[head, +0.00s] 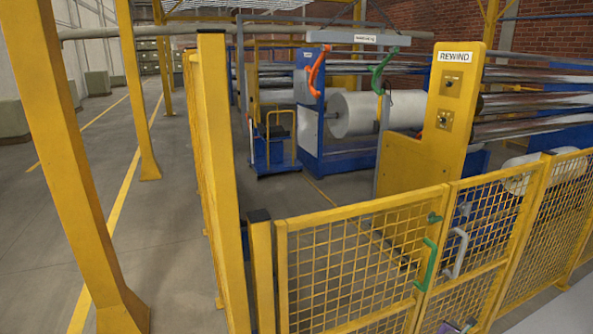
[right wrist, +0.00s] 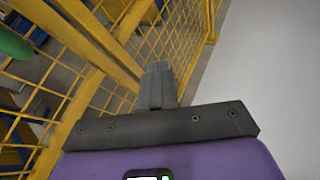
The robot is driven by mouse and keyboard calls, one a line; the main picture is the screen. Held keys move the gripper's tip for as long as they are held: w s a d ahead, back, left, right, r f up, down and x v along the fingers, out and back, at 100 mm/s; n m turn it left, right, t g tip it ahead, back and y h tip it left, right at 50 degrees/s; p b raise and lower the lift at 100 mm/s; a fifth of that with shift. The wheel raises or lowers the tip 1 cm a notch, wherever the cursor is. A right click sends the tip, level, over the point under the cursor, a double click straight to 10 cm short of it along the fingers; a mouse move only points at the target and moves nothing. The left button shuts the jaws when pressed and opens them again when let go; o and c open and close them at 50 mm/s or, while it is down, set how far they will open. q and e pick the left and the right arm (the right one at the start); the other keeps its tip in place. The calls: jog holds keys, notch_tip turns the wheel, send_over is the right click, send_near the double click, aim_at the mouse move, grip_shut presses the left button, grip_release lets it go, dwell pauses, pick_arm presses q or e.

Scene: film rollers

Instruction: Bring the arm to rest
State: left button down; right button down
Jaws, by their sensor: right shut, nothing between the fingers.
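My right gripper (head: 469,325) shows at the bottom edge of the head view, right of centre, in front of the yellow mesh fence. Only a small purple and grey part of it is visible there. In the right wrist view its grey fingers (right wrist: 158,80) are together with nothing between them, over the purple body. The yellow mesh (right wrist: 100,98) is beyond and left of the fingertips; I cannot tell the exact gap. My left gripper is in neither view.
The yellow mesh gate (head: 345,275) carries a green handle (head: 425,263) and a pale grey handle (head: 456,253). Behind it stands the yellow REWIND post (head: 440,125). A white film roll (head: 355,113) sits farther back. Yellow columns (head: 75,160) stand left, with open floor between.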

jog(key=s+a+f+m+g+y, duration=0.45)
jog(key=s+a+f+m, duration=0.55)
jog(key=a+f+m, duration=0.4)
jog(key=s+a+f+m+g+y, duration=0.1)
jog(key=s+a+m+y, duration=0.1)
jog(key=s+a+m, duration=0.45)
jog(key=s+a+f+m+g+y, duration=0.1)
jog(key=s+a+y, duration=0.15)
jog(key=a, duration=0.75)
jog(key=s+a+r+m+g+y, duration=0.1)
jog(key=s+a+r+m, duration=0.2)
jog(key=s+a, duration=0.8)
jog(key=s+a+r+m+g+y, duration=0.2)
jog(key=s+a+r+m, duration=0.2)
jog(key=s+a, duration=0.7)
notch_tip(320, 180, up, 2)
jog(key=shift+r, duration=0.2)
